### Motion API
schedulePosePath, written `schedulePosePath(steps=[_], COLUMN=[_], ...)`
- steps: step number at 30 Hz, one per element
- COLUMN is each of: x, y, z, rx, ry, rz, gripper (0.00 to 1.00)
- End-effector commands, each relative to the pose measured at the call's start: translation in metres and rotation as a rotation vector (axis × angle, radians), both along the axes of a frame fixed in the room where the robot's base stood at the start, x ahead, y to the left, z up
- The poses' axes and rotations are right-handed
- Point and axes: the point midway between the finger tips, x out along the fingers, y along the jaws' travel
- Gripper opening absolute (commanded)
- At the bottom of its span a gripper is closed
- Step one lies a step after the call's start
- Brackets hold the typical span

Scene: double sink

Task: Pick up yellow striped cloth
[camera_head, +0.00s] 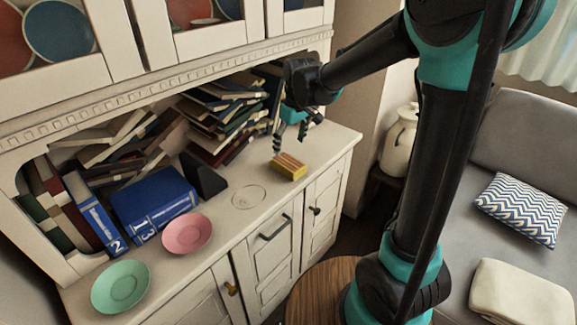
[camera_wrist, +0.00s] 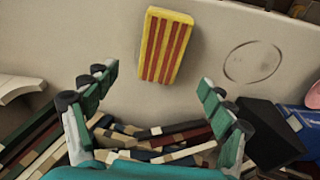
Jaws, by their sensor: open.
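The yellow striped cloth (camera_head: 289,166) is a small block-like yellow piece with red stripes, lying on the white cabinet top near its right end. In the wrist view the cloth (camera_wrist: 166,46) lies ahead of the fingertips, centred between the two fingers and apart from them. My gripper (camera_head: 290,130) hangs above the counter just behind the cloth. In the wrist view my gripper (camera_wrist: 158,88) is open with nothing between its fingers. Nothing hides the cloth in either view.
Stacked books (camera_head: 222,115) stand close behind and left of my gripper. A black wedge (camera_head: 203,176), blue binders (camera_head: 152,207), a pink plate (camera_head: 187,233) and a green plate (camera_head: 121,286) are further left. The cabinet top (camera_head: 322,145) is clear right of the cloth.

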Motion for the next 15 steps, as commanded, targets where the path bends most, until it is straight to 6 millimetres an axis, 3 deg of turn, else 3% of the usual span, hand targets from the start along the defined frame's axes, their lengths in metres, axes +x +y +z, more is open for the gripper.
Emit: schedulePosePath(steps=[3,15], x=[0.002,0.003], y=[0.002,0.003], z=[-0.019,-0.053], rx=[0.0,0.0], ry=[0.0,0.0], rz=[0.0,0.0], gripper=[0.83,0.83])
